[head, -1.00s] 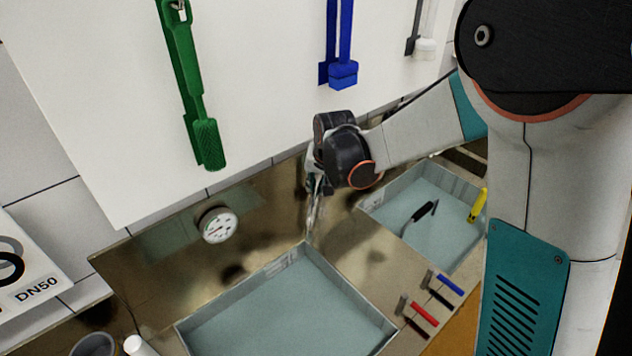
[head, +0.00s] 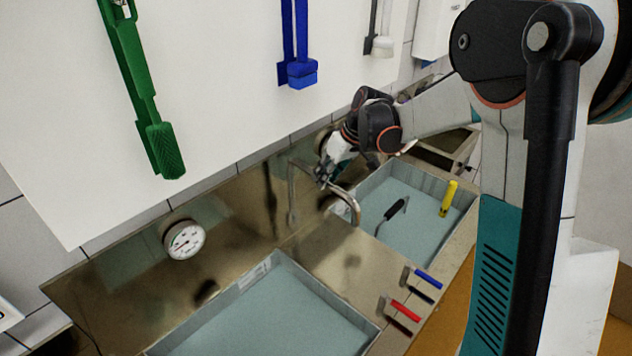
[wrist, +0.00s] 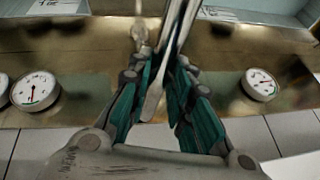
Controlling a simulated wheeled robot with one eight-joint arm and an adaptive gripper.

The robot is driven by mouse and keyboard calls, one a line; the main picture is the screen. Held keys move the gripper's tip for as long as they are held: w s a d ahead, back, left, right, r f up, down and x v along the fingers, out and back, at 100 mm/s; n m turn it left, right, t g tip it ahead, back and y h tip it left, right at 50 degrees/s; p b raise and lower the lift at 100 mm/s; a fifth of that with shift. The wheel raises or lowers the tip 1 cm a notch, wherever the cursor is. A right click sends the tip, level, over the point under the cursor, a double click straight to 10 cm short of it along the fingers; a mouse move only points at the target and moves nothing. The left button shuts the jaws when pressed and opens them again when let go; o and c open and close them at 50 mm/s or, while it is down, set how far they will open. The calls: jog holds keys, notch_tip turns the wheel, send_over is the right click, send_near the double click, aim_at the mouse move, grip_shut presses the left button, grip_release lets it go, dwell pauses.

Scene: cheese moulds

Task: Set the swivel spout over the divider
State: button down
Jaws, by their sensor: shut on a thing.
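The swivel spout (head: 345,203) is a shiny curved metal tube. In the head view it arches right from my gripper (head: 323,176), its end bending down near the left edge of the right basin. The divider (head: 330,250) is the metal strip between the two basins; I cannot tell exactly whether the spout end is above it or the basin edge. In the wrist view my gripper (wrist: 160,62) is shut on the spout (wrist: 180,25), its green-sided fingers on either side of the tube. The spout's base is partly hidden by my gripper.
The left basin (head: 160,350) and right basin (head: 372,184) hold pale blue liquid. A black-handled tool (head: 396,209) and yellow tool (head: 449,198) are at the right basin. Red (head: 405,310) and blue (head: 428,279) levers stand in front. A gauge (head: 184,239) is on the back panel.

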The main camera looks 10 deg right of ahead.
jog(key=shift+w+d+n, duration=0.5)
jog(key=shift+d+n, duration=0.1)
jog(key=shift+d, duration=0.1)
jog(key=c, duration=1.4)
grip_release()
jog(key=shift+c, duration=0.2)
jog(key=v, duration=1.2)
jog(key=shift+w+d, duration=0.15)
jog(key=shift+w, duration=0.05)
jog(key=shift+s, duration=0.1)
